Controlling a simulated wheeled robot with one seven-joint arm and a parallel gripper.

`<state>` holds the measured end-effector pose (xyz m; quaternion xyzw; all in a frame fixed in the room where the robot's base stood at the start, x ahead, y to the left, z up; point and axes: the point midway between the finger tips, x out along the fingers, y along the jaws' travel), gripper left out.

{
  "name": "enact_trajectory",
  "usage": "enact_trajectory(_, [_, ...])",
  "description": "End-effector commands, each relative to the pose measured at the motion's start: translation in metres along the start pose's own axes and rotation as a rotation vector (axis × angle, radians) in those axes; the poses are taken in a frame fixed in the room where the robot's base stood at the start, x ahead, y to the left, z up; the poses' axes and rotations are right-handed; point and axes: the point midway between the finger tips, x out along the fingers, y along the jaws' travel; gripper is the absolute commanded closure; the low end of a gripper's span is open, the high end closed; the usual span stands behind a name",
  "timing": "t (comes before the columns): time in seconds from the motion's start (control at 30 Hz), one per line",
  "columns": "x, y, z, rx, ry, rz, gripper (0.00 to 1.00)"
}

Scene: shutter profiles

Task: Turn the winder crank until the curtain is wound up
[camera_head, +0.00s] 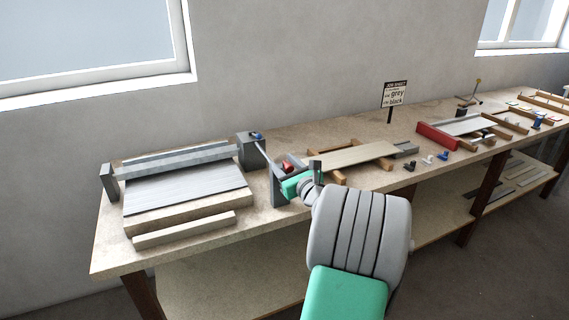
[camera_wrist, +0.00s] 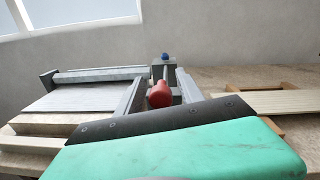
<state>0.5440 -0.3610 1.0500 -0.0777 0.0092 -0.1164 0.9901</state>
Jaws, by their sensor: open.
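The winder stands at the left end of the bench, with a grey roller (camera_head: 180,160) between two dark end posts. The grey slatted curtain (camera_head: 185,187) lies flat on a pale block below the roller; it also shows in the wrist view (camera_wrist: 85,98). The crank's red knob (camera_head: 287,168) is at the winder's right side. In the wrist view the red knob (camera_wrist: 160,95) appears between the fingers of my gripper (camera_wrist: 160,78), which are apart. My gripper (camera_head: 286,178) is open beside the crank; whether it touches the knob cannot be told.
A blue knob (camera_head: 257,136) tops the right post. A pale slat panel (camera_head: 350,158) on wooden supports lies to the right of my gripper. A small sign (camera_head: 395,95) stands behind it. A red block (camera_head: 437,136) and small clips are farther right. A pale bar lies at the front left.

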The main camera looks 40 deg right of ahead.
Motion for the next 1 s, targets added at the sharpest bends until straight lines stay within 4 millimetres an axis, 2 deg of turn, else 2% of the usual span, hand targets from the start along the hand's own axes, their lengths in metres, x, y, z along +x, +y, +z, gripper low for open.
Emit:
enact_trajectory(0.17, [-0.0007,-0.0013,-0.0002,0.0,0.0,-0.002,0.57])
enact_trajectory(0.7, [-0.0011,-0.0017,-0.0004,-0.001,0.001,-0.003,1.0])
enact_trajectory(1.0, [-0.0012,-0.0016,-0.0005,0.0,0.001,-0.002,1.0])
